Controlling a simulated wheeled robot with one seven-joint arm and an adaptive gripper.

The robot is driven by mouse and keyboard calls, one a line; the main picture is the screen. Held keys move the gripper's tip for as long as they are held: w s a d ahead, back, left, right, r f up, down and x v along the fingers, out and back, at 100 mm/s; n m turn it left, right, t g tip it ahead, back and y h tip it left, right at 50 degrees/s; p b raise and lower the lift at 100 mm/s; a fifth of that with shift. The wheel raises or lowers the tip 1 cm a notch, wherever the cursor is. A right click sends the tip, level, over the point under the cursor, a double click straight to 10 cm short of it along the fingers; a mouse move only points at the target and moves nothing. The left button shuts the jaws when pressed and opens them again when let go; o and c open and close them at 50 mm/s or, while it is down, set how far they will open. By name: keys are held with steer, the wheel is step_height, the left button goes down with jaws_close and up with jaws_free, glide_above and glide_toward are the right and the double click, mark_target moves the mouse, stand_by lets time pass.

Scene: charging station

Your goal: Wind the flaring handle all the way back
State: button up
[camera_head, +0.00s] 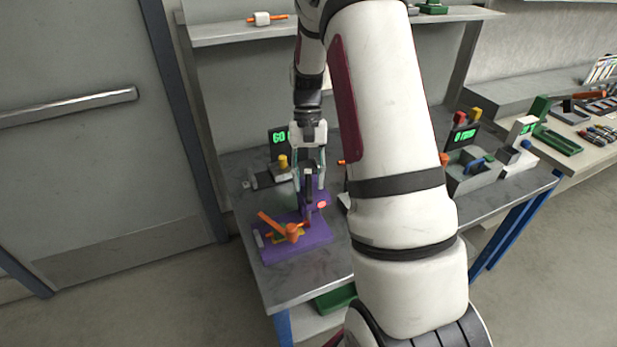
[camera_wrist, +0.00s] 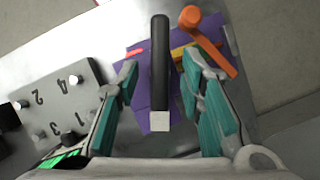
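A purple device (camera_head: 309,240) stands at the near left of the table and also shows in the wrist view (camera_wrist: 133,28). It carries an upright black lever (camera_head: 308,196) and an orange crank handle (camera_head: 273,224); which one is the flaring handle I cannot tell. In the wrist view the black lever (camera_wrist: 160,60) has a pale end and lies between my fingers. The orange handle (camera_wrist: 212,45) is beside the right fingertip; whether they touch is unclear. My gripper (camera_head: 309,170) points down over the device. Its teal fingers (camera_wrist: 160,66) are open, with gaps beside the lever.
A grey block (camera_wrist: 50,95) with numbered knobs lies left of my gripper. A display reading 60 (camera_head: 279,137) stands behind. Another display station (camera_head: 470,168) is at the table's right. A shelf (camera_head: 235,32) hangs above.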

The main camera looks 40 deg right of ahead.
steer(key=shift+r, duration=0.1)
steer(key=v, duration=1.1)
steer(key=shift+w+r, duration=0.2)
steer(key=shift+r, duration=0.15)
